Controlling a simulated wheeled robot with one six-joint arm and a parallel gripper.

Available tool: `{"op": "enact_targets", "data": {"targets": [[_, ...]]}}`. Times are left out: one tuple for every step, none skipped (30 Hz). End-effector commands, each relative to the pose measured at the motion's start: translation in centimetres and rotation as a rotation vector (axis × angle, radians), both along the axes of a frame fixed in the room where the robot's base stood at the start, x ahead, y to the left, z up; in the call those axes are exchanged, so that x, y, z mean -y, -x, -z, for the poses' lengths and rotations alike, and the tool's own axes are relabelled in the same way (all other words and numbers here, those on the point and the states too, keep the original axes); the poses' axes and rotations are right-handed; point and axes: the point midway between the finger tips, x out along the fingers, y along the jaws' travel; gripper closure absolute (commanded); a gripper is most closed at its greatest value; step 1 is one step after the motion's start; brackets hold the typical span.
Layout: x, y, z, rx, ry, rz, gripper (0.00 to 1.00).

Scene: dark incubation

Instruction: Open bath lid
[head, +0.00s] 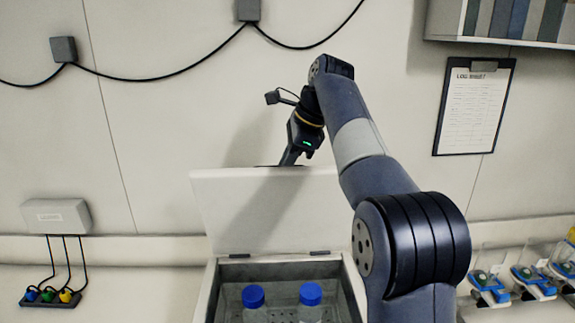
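The bath (206,292) is a pale box at the bottom centre of the head view, with a dark inner rim. Its white lid (228,208) stands raised at the back, hinged along the bath's rear edge, and leans slightly back. My gripper (287,163) is at the lid's top edge, pointing down, with its fingertips partly hidden behind the lid. I cannot tell whether it touches the lid or whether its fingers are open. Two bottles with blue caps, a left one (253,297) and a right one (311,294), stand inside the bath.
A wall box (57,216) with cables to coloured plugs (48,297) is at the left. A clipboard (474,106) hangs at the right below a shelf (505,43). Several small blue and white devices (533,282) stand at the lower right. Cables hang along the wall above.

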Motion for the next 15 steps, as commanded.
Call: {"op": "enact_targets", "data": {"targets": [[0.17, -0.2, 1.12, -0.023, 0.007, 0.003, 1.0], [0.17, -0.22, 1.13, -0.023, 0.007, 0.003, 1.0], [0.17, -0.23, 1.13, -0.023, 0.007, 0.003, 1.0], [0.17, -0.24, 1.12, -0.023, 0.007, 0.003, 1.0], [0.17, -0.23, 1.13, -0.023, 0.007, 0.003, 1.0], [0.16, -0.23, 1.12, -0.023, 0.007, 0.003, 1.0], [0.16, -0.23, 1.12, -0.023, 0.007, 0.003, 1.0], [0.16, -0.23, 1.12, -0.023, 0.007, 0.003, 1.0], [0.16, -0.23, 1.12, -0.023, 0.007, 0.002, 1.0], [0.16, -0.23, 1.12, -0.023, 0.007, 0.002, 1.0], [0.16, -0.23, 1.12, -0.023, 0.007, 0.002, 1.0], [0.16, -0.23, 1.12, -0.023, 0.007, 0.002, 0.86], [0.16, -0.24, 1.1, -0.022, 0.007, 0.002, 0.84], [0.15, -0.23, 1.04, -0.021, 0.007, 0.002, 0.81], [0.13, -0.22, 0.97, -0.02, 0.006, 0.002, 0.78]]}}
